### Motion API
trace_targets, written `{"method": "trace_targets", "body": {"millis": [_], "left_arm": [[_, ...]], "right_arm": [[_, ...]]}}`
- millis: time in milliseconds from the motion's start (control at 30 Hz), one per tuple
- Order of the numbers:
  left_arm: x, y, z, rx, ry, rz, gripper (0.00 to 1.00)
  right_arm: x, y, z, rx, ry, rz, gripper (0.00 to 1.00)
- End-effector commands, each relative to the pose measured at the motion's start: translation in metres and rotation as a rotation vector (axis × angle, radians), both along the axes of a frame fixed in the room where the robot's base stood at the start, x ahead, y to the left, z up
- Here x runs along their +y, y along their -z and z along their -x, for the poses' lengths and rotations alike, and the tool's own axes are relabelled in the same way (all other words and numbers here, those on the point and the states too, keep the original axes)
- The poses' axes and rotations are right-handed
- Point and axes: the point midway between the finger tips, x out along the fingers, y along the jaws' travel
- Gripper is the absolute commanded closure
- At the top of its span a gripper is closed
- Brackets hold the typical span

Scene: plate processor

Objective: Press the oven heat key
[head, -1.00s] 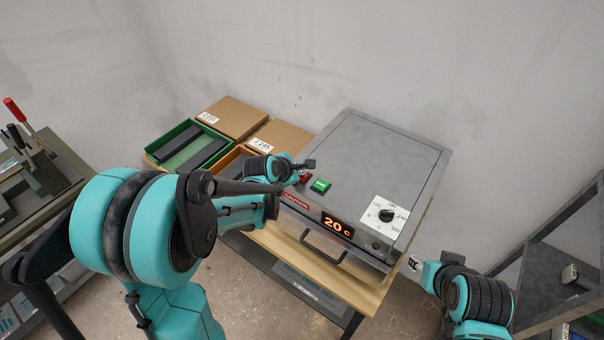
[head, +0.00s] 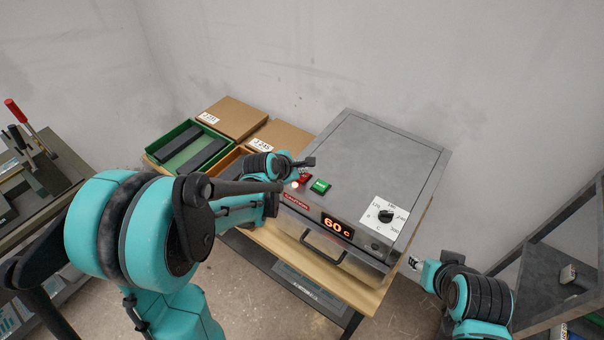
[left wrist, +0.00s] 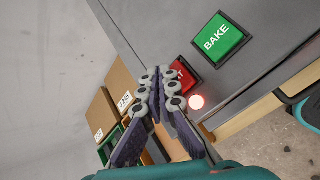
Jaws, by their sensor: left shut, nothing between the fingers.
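The oven (head: 365,165) is a grey metal box with a display (head: 337,226) that reads 60 C. The red heat key (head: 305,178) sits at its front left corner, beside the green BAKE key (head: 320,186). In the left wrist view the red key (left wrist: 183,77) is partly hidden behind a finger, with only the end of its label showing. A lit lamp (left wrist: 196,102) glows beside it. My left gripper (head: 309,162) is shut and empty, its tips right at the red key; I cannot tell if they touch. My right gripper (head: 415,264) is low, right of the oven; its fingers are unclear.
A dial (head: 385,216) is on the oven's front right. Left of the oven are a green tray (head: 216,160) with dark plates, an orange tray and two cardboard boxes (head: 231,117). A grey shelf (head: 550,260) stands at the right. A lever machine (head: 40,165) stands at the left.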

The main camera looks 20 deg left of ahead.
Motion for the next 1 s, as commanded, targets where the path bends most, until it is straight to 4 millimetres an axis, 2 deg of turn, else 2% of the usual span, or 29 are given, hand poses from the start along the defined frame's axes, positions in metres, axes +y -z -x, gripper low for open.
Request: {"method": "trace_targets", "body": {"millis": [533,1000], "left_arm": [[0.0,-0.057,0.0,0.0,0.0,0.0,1.0],[0.0,-0.057,0.0,0.0,0.0,0.0,1.0]], "right_arm": [[0.0,-0.041,0.0,0.0,0.0,0.0,0.6],[0.0,-0.04,0.0,0.0,0.0,0.0,0.6]]}}
